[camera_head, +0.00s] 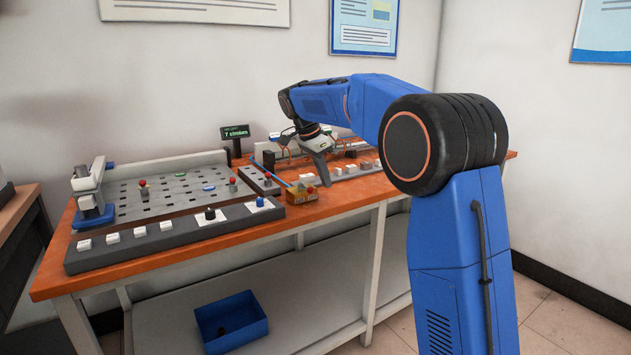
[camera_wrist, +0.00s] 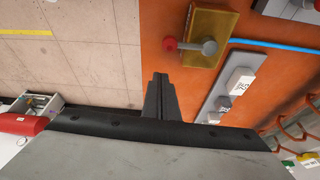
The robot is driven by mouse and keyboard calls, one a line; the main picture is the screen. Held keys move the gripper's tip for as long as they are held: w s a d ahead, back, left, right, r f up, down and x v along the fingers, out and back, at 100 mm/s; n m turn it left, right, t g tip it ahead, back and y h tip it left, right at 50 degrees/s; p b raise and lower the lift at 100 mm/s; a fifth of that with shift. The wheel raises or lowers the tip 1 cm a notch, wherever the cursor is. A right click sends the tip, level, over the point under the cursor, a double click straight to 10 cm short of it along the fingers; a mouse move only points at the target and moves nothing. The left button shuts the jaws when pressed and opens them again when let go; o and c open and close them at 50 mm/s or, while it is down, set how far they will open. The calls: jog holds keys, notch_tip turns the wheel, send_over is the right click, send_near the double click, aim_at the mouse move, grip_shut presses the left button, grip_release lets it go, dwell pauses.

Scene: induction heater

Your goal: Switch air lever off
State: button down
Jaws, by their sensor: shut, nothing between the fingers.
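The air lever is a short grey handle with a red ball end on a brass-coloured block (camera_head: 299,196), at the front edge of the orange bench. In the wrist view the block (camera_wrist: 222,22) is at the upper right, and the handle's red ball (camera_wrist: 170,44) points left, past the block's edge. A blue air tube (camera_wrist: 275,46) runs from the block's side. My gripper (camera_head: 324,181) is just to the right of the block in the head view, pointing down. In the wrist view its shut fingers (camera_wrist: 160,76) are below the red ball, apart from it in the picture, and hold nothing.
A grey pegboard panel (camera_head: 130,195) with a control strip (camera_head: 160,238) stands to the left. A small display (camera_head: 235,132) stands behind. A strip with labelled blocks (camera_head: 352,170) lies right of my gripper. A blue bin (camera_head: 232,322) sits on the lower shelf.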

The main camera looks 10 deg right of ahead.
jog(key=v, duration=1)
jog(key=shift+w+d, duration=0.2)
jog(key=shift+d, duration=0.05)
jog(key=s+d+f+n+t+y, duration=0.1)
jog(key=s+d+f+n, duration=0.15)
jog(key=s, duration=0.55)
jog(key=s+d+f+n, duration=0.1)
jog(key=s+d+n, duration=0.15)
jog(key=s, duration=0.55)
jog(key=s+d+f+n+t+y, duration=0.1)
jog(key=s+n, duration=0.2)
jog(key=s, duration=0.6)
jog(key=s+f+n+t+y, duration=0.1)
jog(key=s+f+n, duration=0.6)
jog(key=s+f, duration=1.2)
jog(key=shift+s+d+f+t+y, duration=0.25)
jog(key=shift+s+d+t+y, duration=0.2)
jog(key=shift+s, duration=1.35)
